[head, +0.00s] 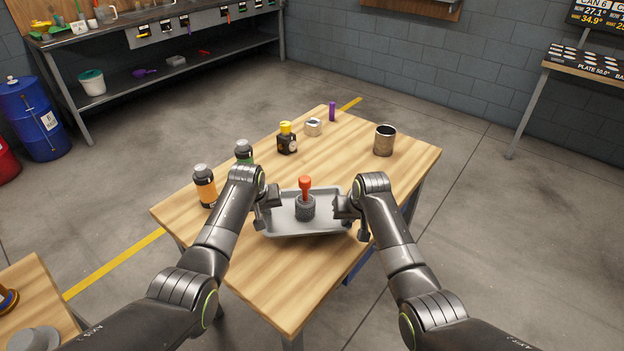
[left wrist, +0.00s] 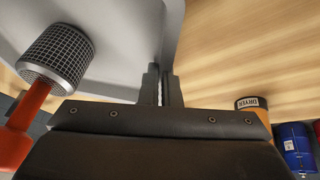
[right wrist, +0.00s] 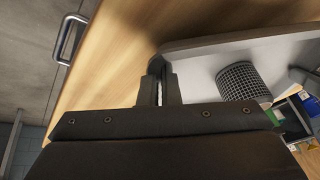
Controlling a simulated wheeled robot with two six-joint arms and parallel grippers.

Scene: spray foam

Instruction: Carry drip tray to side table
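The grey metal drip tray (head: 288,224) is over the middle of the wooden table. A red-handled tool with a dark mesh cylinder (head: 305,207) stands in it. The mesh cylinder also shows in the left wrist view (left wrist: 58,52) and right wrist view (right wrist: 240,82). My left gripper (head: 270,201) is shut on the tray's left rim; its fingers (left wrist: 163,88) pinch the edge. My right gripper (head: 347,207) is shut on the right rim, with its fingers (right wrist: 160,85) close together there. I cannot tell whether the tray touches the table.
The wooden table (head: 285,285) also holds an orange bottle (head: 205,188), a green bottle (head: 243,151), a yellow-capped bottle (head: 287,140) and a metal cup (head: 384,141). A smaller wooden table (head: 35,290) is at lower left. A workbench (head: 150,42) stands behind. Floor between is clear.

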